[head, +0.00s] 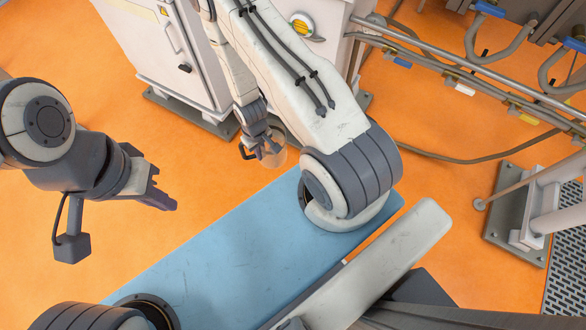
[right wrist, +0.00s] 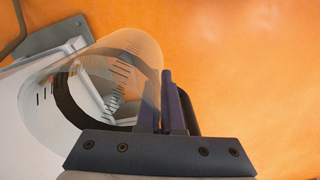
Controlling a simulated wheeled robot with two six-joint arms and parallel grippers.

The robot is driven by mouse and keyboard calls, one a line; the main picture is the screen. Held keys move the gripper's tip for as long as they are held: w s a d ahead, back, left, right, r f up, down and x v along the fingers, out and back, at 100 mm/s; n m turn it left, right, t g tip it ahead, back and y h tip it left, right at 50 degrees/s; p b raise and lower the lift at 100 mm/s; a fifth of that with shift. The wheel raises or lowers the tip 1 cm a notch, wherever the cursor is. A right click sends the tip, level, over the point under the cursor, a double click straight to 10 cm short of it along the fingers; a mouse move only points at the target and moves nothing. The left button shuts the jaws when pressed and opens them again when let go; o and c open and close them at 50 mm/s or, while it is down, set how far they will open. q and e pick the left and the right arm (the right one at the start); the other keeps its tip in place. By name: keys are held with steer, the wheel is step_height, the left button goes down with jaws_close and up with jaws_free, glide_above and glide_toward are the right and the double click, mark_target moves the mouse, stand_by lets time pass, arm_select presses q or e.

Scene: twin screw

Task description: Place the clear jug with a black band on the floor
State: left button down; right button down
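The clear jug (head: 274,155) is at the end of my right arm in the head view, beyond the blue surface. In the right wrist view the jug (right wrist: 135,62) is see-through, with a black band around it, and lies tilted across the picture. My right gripper (right wrist: 174,95) has its fingers close together at the jug's side, shut on what looks like its handle or wall; the exact grip is partly hidden. In the head view the right gripper (head: 262,146) is small. My left gripper (head: 165,200) is at the left, away from the jug; its finger gap is not clear.
A white cabinet (head: 165,45) on a grey foot stands behind left. Pipes and hoses (head: 480,85) run along the upper right, and a metal stand (head: 515,215) is at the right.

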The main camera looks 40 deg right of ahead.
steer(key=w+d+f+n+b, duration=0.1)
steer(key=w+d+f+b, duration=0.1)
steer(key=f+b, duration=1.3)
steer(key=w+d+f+n+b, duration=0.1)
steer(key=d+f+n+b, duration=0.1)
steer(key=f+b, duration=1.25)
steer(key=w+d+f+n+b, duration=0.1)
steer(key=w+d+f+b, duration=0.15)
steer(key=f+b, duration=1.25)
steer(key=w+d+f+b, duration=0.3)
steer(key=d+f, duration=0.1)
steer(key=d, duration=0.4)
steer(key=w+d+f+b, duration=0.3)
steer(key=d+f, duration=0.2)
steer(key=d, duration=0.3)
steer(key=shift+w+d+b, duration=0.15)
steer(key=shift+d+b, duration=0.2)
steer(key=shift+d, duration=0.05)
steer(key=shift+f+b, duration=0.4)
steer(key=shift+f, duration=0.15)
steer(key=c, duration=1.1)
jaws_free()
